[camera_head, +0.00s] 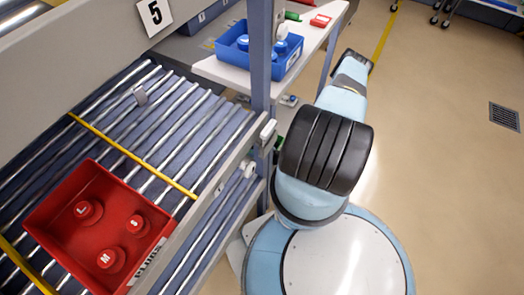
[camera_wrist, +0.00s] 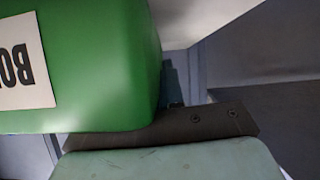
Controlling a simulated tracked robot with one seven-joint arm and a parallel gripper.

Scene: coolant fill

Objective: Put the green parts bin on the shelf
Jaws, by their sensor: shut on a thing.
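The green parts bin (camera_wrist: 95,65) fills the upper left of the wrist view, close to the camera. A white label with dark letters, upside down and cut off by the frame edge, is on its face. My gripper (camera_wrist: 165,128) shows as a dark plate with two screws along the bin's lower edge, and it is shut on the bin. The bin's far side and contents are hidden. The roller shelf (camera_head: 150,125) is on the left in the head view, divided by yellow strips. Neither the green bin nor my gripper can be made out in the head view.
A red bin (camera_head: 60,190) with red knobs sits on the front left of the rollers. The rollers beyond it are mostly clear. A blue bin (camera_head: 240,50) with blue parts stands on a white table (camera_head: 225,75). A grey post (camera_head: 260,60) rises between. Open floor lies right.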

